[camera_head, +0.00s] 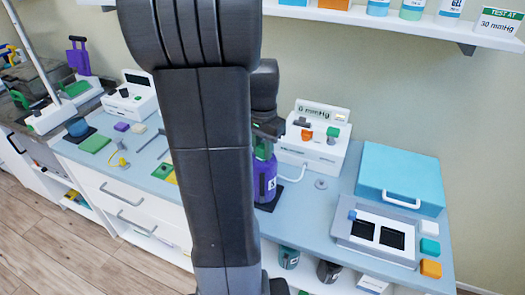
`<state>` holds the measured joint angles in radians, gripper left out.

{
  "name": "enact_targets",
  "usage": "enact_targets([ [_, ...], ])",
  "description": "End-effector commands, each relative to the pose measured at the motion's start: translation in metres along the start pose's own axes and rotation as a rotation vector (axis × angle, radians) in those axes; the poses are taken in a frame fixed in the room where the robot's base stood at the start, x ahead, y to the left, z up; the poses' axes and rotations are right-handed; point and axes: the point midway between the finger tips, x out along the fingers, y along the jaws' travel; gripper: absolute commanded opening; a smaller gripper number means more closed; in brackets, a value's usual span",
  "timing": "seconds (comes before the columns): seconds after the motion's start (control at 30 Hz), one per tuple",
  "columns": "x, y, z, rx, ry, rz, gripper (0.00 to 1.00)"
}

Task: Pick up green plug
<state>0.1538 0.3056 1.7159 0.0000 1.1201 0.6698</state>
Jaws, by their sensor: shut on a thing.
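My gripper (268,129) is partly hidden behind my dark arm. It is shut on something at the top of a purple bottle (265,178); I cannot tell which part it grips. The bottle is upright, with a white label, over a black pad (292,194). A green plug (333,131) sits on top of a white device (312,151) with a "mmHg" display, to the right of my gripper and apart from it. An orange plug (306,134) is beside it on the same device.
A blue case (400,175) and a grey tray (375,236) stand on the right of the counter, with green (429,247) and orange (431,269) blocks. A second white device (129,97) is at the left. A wall shelf (400,20) hangs above. My arm hides the counter's middle.

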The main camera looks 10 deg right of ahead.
Motion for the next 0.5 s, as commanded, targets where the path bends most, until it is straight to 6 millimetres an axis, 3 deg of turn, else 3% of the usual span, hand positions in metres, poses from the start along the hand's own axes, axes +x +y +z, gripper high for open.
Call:
enact_targets([
  [0.27, -0.011, -0.001, -0.001, 0.000, 0.003, -0.002, 0.10],
  [0.5, -0.058, -0.001, -0.001, 0.000, 0.005, -0.004, 0.10],
])
